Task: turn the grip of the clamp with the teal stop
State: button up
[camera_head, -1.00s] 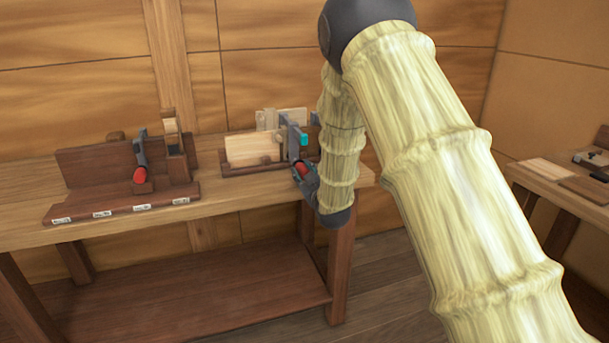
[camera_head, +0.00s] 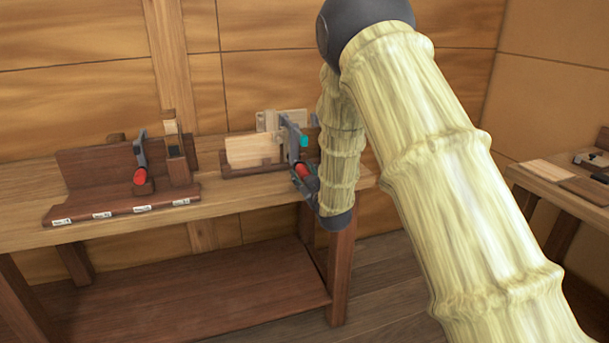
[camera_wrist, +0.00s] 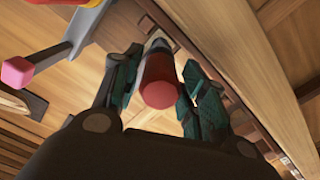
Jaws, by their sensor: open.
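The clamp (camera_head: 291,137) with the teal stop (camera_head: 304,141) stands at the right end of the bench, in front of a pale board. Its red grip (camera_head: 303,170) points toward my gripper (camera_head: 305,182). In the wrist view the red grip (camera_wrist: 160,80) lies between the two dark green fingers of my gripper (camera_wrist: 160,85), with its round end facing the camera. The fingers are open, with a finger on each side of the grip. Whether either finger touches it I cannot tell. The teal stop is not clear in the wrist view.
A second clamp (camera_head: 142,160) with a red grip stands on a dark fixture (camera_head: 90,170) to the left. The wrist view shows a pink-tipped part (camera_wrist: 17,72) at upper left. The wooden bench (camera_head: 235,203) edge runs close by my gripper. Another table stands right.

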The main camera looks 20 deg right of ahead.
jog(key=s, duration=1.1)
jog(key=shift+s+d, duration=0.2)
jog(key=shift+s, duration=0.1)
jog(key=shift+o, duration=1.2)
jog(key=shift+w, duration=0.1)
jog(key=w+m, duration=0.3)
jog(key=w, duration=0.1)
jog(key=w+m+p, duration=0.1)
jog(key=w+m, duration=0.2)
jog(key=w, duration=0.2)
jog(key=w+m+p, duration=0.1)
jog(key=w+m, duration=0.2)
jog(key=w, duration=0.1)
jog(key=shift+w+a+f, duration=0.25)
jog(key=shift+w+f, duration=0.05)
jog(key=shift+f, duration=0.05)
jog(key=c, duration=1)
